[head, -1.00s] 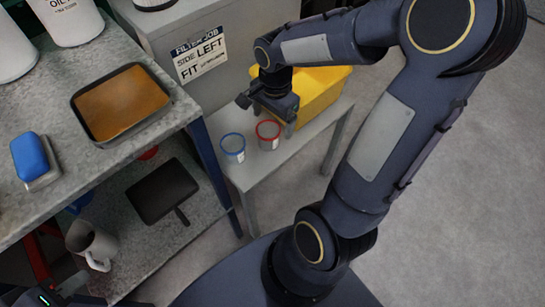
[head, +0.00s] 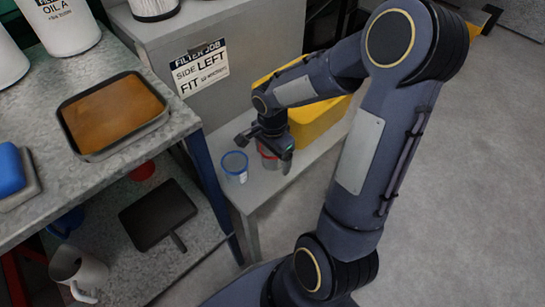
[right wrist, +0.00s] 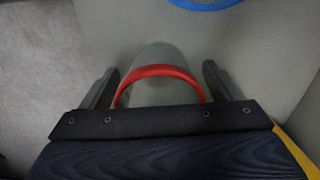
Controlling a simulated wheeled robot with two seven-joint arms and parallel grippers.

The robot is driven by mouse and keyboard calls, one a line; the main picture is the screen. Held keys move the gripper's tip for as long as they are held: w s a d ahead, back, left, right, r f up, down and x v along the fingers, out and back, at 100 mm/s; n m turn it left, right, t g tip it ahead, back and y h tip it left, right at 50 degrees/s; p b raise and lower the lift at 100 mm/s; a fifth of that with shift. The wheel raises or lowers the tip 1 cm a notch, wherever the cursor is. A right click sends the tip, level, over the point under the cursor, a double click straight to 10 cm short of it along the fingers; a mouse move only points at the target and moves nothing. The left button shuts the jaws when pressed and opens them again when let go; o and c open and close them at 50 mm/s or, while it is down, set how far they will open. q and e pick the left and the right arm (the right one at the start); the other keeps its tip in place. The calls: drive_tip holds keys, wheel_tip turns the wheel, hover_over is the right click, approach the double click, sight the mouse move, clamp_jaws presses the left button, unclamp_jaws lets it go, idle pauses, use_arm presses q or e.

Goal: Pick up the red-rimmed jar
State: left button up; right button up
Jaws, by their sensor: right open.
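The red-rimmed jar (head: 266,158) stands on the small grey stand, partly hidden under my right gripper (head: 264,152). In the right wrist view the jar's red rim (right wrist: 158,70) lies between the two spread fingers of my right gripper (right wrist: 162,86). A gap shows between each finger and the jar's side. The gripper is open, and its palm hides the near part of the jar. My left gripper is not in view.
A blue-rimmed jar (head: 235,168) stands close to the left of the red-rimmed one. A yellow bin (head: 318,124) is just behind and to the right. A grey cabinet (head: 225,40) with a sign stands behind. The workbench (head: 110,165) holds an orange-filled tray at left.

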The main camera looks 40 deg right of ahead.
drive_tip(key=c, duration=1)
drive_tip(key=shift+c, duration=0.2)
drive_tip(key=shift+r, duration=0.1)
